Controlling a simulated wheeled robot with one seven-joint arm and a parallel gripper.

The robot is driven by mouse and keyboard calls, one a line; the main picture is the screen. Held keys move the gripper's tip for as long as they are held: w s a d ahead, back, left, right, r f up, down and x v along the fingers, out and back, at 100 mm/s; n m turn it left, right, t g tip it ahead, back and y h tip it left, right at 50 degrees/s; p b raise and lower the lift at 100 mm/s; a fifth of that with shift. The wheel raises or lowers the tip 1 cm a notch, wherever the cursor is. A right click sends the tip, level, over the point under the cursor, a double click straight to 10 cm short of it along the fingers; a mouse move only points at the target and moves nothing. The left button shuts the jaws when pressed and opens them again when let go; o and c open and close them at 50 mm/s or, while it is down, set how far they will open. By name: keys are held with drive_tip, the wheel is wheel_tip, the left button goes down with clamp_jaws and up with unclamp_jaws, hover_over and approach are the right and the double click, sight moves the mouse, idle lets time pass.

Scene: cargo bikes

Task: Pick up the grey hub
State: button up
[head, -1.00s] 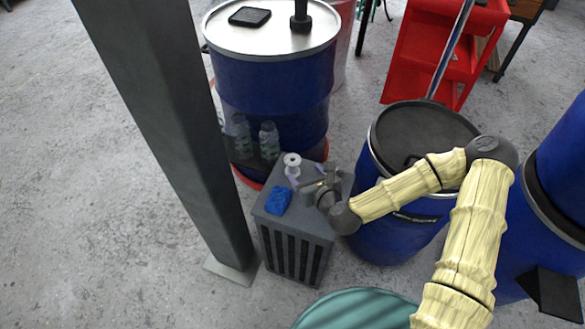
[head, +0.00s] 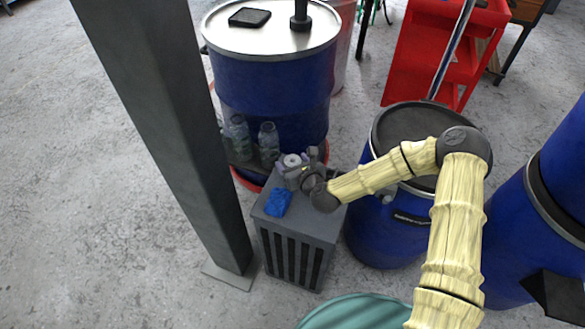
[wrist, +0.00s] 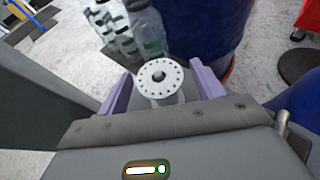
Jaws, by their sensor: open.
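The grey hub (wrist: 161,78) is a pale spool shape with a ring of holes in its flange. It stands upright on the dark grey slatted box; in the head view the hub (head: 291,161) is at the box's far side. My gripper (wrist: 164,80) is open, with a purple finger on each side of the hub. In the head view my gripper (head: 293,168) covers part of the hub. I cannot tell whether the fingers touch it. The hub's lower part is hidden by the gripper body in the wrist view.
A blue item (head: 278,203) lies on the slatted box (head: 325,222), left of my gripper. Clear bottles (head: 268,141) stand behind the box. Blue drums (head: 268,85) stand behind and to the right. A dark post (head: 180,140) rises to the left.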

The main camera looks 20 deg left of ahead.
sight(291, 157)
drive_tip(key=shift+x, duration=1.25)
drive_tip(key=shift+c, duration=0.5)
drive_tip(key=c, duration=0.9)
drive_tip(key=shift+c, duration=0.2)
drive_tip(key=shift+r, duration=0.15)
wheel_tip(291, 157, up, 10)
drive_tip(key=p, duration=0.2)
drive_tip(key=shift+p, duration=0.3)
